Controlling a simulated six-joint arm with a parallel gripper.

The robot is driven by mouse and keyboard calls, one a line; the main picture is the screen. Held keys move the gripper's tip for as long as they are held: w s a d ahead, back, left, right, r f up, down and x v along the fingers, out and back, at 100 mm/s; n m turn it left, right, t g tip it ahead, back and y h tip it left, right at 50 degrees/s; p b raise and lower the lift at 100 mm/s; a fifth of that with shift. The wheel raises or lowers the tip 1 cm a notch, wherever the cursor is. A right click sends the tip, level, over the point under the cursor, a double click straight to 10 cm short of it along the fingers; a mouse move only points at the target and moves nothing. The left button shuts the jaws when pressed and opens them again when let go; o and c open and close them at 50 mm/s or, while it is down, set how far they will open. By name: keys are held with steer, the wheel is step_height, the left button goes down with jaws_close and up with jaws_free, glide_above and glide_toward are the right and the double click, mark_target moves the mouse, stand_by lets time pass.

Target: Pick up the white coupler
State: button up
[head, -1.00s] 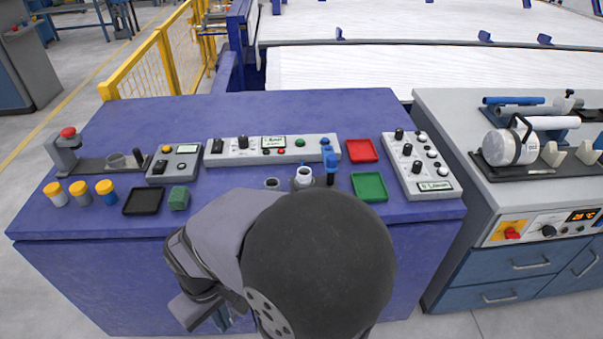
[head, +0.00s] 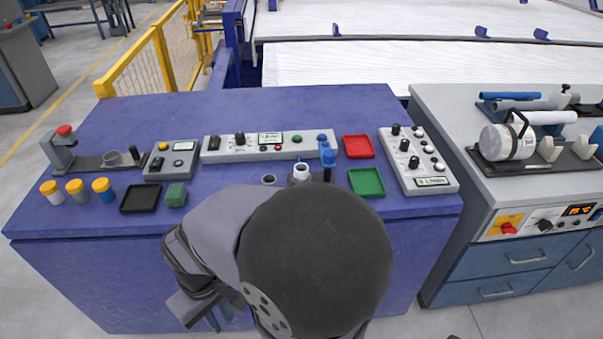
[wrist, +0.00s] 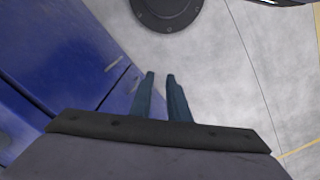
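My gripper (head: 212,320) hangs low in front of the bench, to the left of and below the coupler in the head view. In the wrist view its two teal fingers (wrist: 160,74) stand a small gap apart with nothing between them. The coupler is not in the wrist view.
On the blue bench (head: 110,270) stand a red tray (head: 358,147), a green tray (head: 366,182), a black tray (head: 141,199), several yellow-topped cups (head: 76,191) and control boxes (head: 418,160). A grey cabinet (head: 520,200) stands at the right. The wrist view shows bare floor (wrist: 225,85).

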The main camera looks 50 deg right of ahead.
steer(key=o, duration=0.8)
